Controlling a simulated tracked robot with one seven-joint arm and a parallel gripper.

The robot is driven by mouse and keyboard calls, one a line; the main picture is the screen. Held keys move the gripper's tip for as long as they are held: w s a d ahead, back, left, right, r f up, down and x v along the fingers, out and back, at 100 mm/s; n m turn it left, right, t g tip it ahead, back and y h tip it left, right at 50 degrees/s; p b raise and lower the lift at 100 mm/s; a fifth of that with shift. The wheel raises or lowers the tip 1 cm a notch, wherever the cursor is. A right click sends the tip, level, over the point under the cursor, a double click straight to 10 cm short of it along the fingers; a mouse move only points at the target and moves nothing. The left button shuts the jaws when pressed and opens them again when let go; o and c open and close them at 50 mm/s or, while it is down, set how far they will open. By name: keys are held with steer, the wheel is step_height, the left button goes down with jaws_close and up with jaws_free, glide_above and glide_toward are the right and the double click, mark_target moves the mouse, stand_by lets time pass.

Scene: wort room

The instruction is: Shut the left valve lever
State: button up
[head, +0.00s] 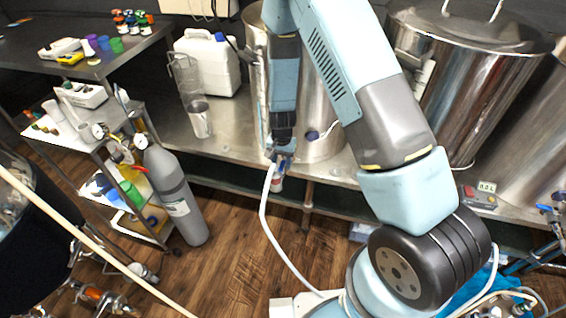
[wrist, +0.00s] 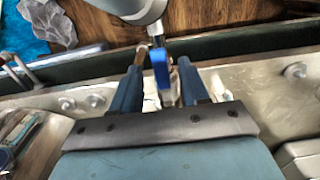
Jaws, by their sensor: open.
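The left valve lever is a blue handle (wrist: 160,68) on a metal valve. In the wrist view it lies between the two blue fingers of my gripper (wrist: 161,62). The fingers are apart, one on each side of the lever, with a gap visible at least on the left. In the head view my gripper (head: 283,148) points down at the front of the left steel vessel (head: 318,100). The valve there is largely hidden by the gripper. A white hose (head: 266,205) hangs down from it. Whether either finger touches the lever, I cannot tell.
A large steel pot (head: 470,75) stands farther right. A white jerrycan (head: 212,65) and clear jugs stand left on the steel bench (head: 345,170). A grey gas cylinder (head: 175,190) stands beside a shelf cart.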

steer(key=shift+f, duration=0.3)
jaws_close()
stand_by(0.3)
